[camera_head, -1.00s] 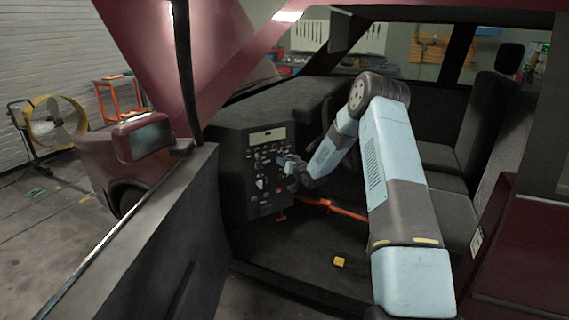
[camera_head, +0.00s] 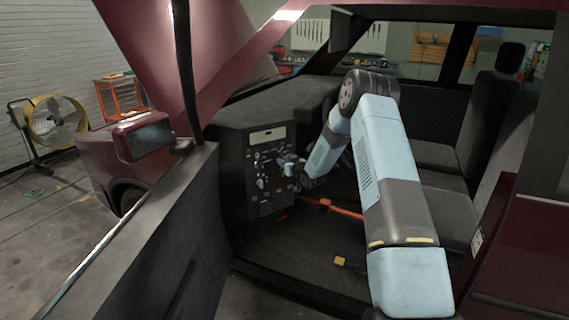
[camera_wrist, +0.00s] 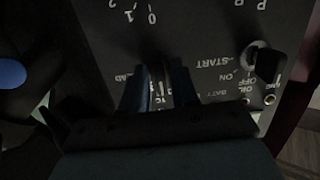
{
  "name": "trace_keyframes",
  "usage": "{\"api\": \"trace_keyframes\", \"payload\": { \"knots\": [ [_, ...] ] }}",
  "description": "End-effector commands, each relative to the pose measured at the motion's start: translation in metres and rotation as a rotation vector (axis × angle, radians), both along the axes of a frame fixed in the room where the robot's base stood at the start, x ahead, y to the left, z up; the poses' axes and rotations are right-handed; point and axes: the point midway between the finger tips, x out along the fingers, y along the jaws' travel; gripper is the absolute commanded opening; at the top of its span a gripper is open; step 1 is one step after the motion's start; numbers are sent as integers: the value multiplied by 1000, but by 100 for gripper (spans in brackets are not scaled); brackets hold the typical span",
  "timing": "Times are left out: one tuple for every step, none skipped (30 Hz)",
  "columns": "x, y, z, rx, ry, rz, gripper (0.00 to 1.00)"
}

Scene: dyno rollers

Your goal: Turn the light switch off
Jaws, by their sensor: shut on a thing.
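The black control panel (camera_head: 266,200) stands on the left inside the vehicle cab. My gripper (camera_head: 285,162) reaches it from the right, at the panel's right side. In the wrist view my gripper (camera_wrist: 161,92) has its two dark fingers closed around a small, dark switch (camera_wrist: 160,88) on the panel. The fingers hide most of this switch. Its label is partly covered, so I cannot read its name or tell its on or off position.
A key-type knob (camera_wrist: 266,62) beside START, ON and OFF markings sits to the right in the wrist view. An orange bar (camera_head: 335,208) crosses the cab floor, with a small yellow block (camera_head: 340,261) in front. Seats (camera_head: 448,160) stand at the right.

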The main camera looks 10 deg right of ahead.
Motion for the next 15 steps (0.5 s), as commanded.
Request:
{"api": "trace_keyframes", "payload": {
  "knots": [
    [-1, 0, -2, 0, 3, 1, 0],
    [-1, 0, -2, 0, 3, 1, 31],
    [-1, 0, -1, 0, 3, 1, 34],
    [-1, 0, -1, 0, 2, 1, 37],
    [0, 0, -1, 0, 2, 1, 38],
    [0, 0, -1, 1, 1, 1, 38],
    [0, 0, -1, 1, 1, 1, 38],
    [0, 0, 0, 1, 1, 1, 38],
    [0, 0, 0, 1, 0, 1, 38],
    [0, 1, 0, 1, 0, 1, 38],
    [0, 0, 0, 1, 0, 1, 38],
    [-1, 0, 0, 1, 0, 1, 38],
    [-2, 0, 1, 1, 0, 1, 38],
    [-3, -1, 1, 1, 0, 0, 38],
    [-6, -2, 1, 1, 0, 0, 38]
  ]
}}
